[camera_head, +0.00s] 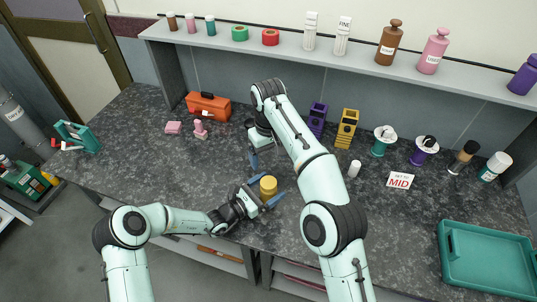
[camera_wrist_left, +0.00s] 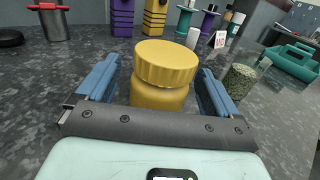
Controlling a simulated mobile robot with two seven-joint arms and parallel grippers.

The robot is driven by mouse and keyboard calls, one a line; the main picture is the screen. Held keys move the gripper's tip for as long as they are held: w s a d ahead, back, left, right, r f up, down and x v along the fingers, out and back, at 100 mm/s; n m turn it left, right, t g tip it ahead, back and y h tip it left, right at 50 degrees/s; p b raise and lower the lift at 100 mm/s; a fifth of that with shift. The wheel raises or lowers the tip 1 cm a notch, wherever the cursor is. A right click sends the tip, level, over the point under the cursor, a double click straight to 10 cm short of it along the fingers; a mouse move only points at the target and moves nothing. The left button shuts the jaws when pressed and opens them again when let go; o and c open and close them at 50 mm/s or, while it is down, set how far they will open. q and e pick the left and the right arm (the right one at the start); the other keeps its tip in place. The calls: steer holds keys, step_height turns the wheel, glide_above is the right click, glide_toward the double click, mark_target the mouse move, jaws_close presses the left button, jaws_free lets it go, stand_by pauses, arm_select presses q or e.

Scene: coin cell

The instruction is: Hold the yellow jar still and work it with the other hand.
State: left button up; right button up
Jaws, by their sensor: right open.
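The yellow jar (camera_head: 268,184) stands upright on the dark speckled worktop near its front edge, with its ribbed yellow lid on. In the left wrist view the jar (camera_wrist_left: 161,85) stands between the blue fingers of my left gripper (camera_wrist_left: 157,88), with a visible gap on each side. My left gripper (camera_head: 266,189) is open around the jar. My right gripper (camera_head: 259,157) is open and empty, behind and a little left of the jar, partly hidden by its own arm. It does not show in the left wrist view.
A glass jar of green bits (camera_wrist_left: 246,78) stands right of the yellow jar. A red-handled metal pot (camera_wrist_left: 54,22) is behind left. Purple (camera_head: 317,118) and yellow (camera_head: 347,128) racks stand at the back, a MID card (camera_head: 400,180) and teal tray (camera_head: 487,258) at right. The left worktop is mostly clear.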

arm_select(q)
steer(key=shift+s+a, duration=0.3)
steer(key=shift+a, duration=0.1)
steer(key=b+v, duration=0.2)
steer(key=v, duration=1)
steer(key=shift+s+a, duration=0.1)
steer(key=shift+s, duration=0.1)
arm_select(e)
steer(key=f, duration=0.2)
steer(key=shift+s+f, duration=0.35)
steer(key=shift+f, duration=0.05)
steer(key=shift+a, duration=0.1)
